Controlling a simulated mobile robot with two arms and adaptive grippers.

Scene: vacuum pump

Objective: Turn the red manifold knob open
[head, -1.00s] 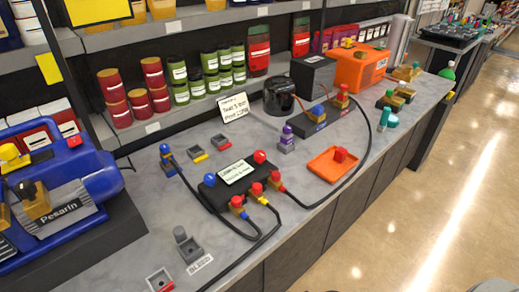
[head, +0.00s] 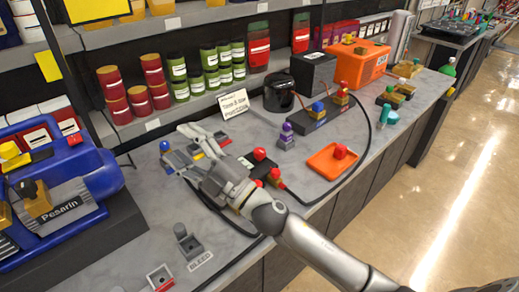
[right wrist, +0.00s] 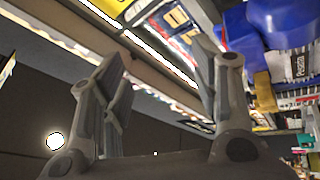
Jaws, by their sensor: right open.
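The black manifold box (head: 246,161) stands on the grey counter, mostly covered by my right arm. A round red knob (head: 259,154) shows at its back right corner. More red knobs (head: 275,173) on hose ends show at its front right, beside my wrist. The box's blue knob and its card are hidden behind my arm. My right gripper (head: 180,146) is open and empty, left of the manifold and above the counter. Its spread fingers also show in the right wrist view (right wrist: 160,75), with nothing between them. My left gripper is in neither current view.
Black hoses (head: 350,165) loop over the counter. An orange tray (head: 318,166) with a red knob-like piece lies to the right. A blue pump (head: 85,180) stands at left. Jars (head: 178,80) line the shelf behind.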

